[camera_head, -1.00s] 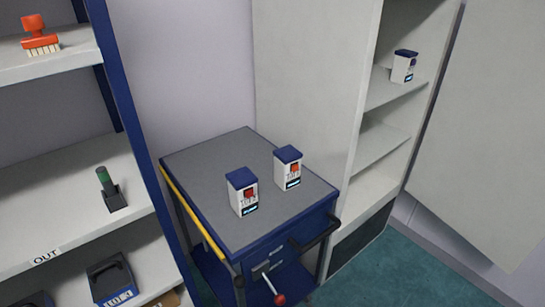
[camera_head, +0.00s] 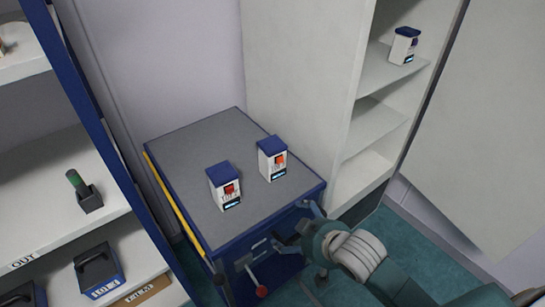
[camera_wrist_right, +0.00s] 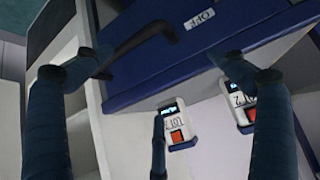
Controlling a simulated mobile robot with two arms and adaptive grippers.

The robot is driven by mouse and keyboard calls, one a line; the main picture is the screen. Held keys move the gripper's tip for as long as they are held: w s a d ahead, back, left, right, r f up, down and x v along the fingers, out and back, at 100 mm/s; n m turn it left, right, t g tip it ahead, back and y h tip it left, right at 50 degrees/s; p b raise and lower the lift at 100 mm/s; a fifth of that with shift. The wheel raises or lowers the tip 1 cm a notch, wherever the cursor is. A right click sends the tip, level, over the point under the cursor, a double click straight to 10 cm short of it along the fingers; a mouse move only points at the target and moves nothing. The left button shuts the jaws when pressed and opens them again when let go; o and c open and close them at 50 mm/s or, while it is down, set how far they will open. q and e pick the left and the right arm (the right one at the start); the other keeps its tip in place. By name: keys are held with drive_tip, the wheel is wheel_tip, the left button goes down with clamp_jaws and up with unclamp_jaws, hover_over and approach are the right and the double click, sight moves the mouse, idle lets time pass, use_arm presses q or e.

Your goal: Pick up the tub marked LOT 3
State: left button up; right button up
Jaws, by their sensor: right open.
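Two white tubs with blue lids stand upright on the grey trolley top, a left tub (camera_head: 224,187) and a right tub (camera_head: 272,159). Each has a label with a red-orange square. A third similar tub (camera_head: 404,46) stands on a cabinet shelf. I cannot read the lot numbers surely. Two tubs appear upside down in the right wrist view, one in the middle (camera_wrist_right: 176,125) and one at the right (camera_wrist_right: 242,109). My right gripper (camera_head: 297,228) is open and empty at the trolley's front edge, apart from the tubs. My left gripper is not in view.
The trolley (camera_head: 190,150) has a blue front and a red-knobbed lever (camera_head: 261,291). Its dark handle (camera_wrist_right: 140,45) is close to my right gripper. A shelf unit (camera_head: 60,160) stands at the left and a tall cabinet (camera_head: 300,85) behind at the right. The trolley's back is clear.

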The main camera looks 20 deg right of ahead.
drive_tip(key=w+d+r+t, duration=0.1)
drive_tip(key=w+r+t, duration=0.1)
drive_tip(key=w+r, duration=0.35)
drive_tip(key=t+y, duration=0.2)
approach(282, 152)
drive_tip(key=w+f, duration=0.2)
drive_tip(key=w, duration=0.1)
drive_tip(key=x, duration=0.5)
drive_tip(key=shift+a+r, duration=0.1)
drive_tip(key=shift+a, duration=0.2)
drive_tip(key=shift+s+f+p+x, duration=0.1)
drive_tip(key=shift+f+p+x, duration=0.15)
drive_tip(key=shift+x, duration=0.75)
drive_tip(key=shift+s+f+p+x, duration=0.1)
drive_tip(key=shift+p+x, duration=0.2)
drive_tip(key=shift+x, duration=0.75)
drive_tip(key=shift+s+f+p+x, duration=0.1)
drive_tip(key=shift+f+p+x, duration=0.15)
drive_tip(key=shift+x, duration=0.75)
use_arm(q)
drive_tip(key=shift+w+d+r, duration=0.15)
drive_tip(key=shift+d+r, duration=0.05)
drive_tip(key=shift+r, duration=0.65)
use_arm(e)
drive_tip(key=shift+d, duration=0.1)
drive_tip(key=shift+r, duration=0.1)
drive_tip(key=shift+c, duration=0.6)
drive_tip(key=c, duration=1.3)
drive_tip(key=shift+r, duration=0.15)
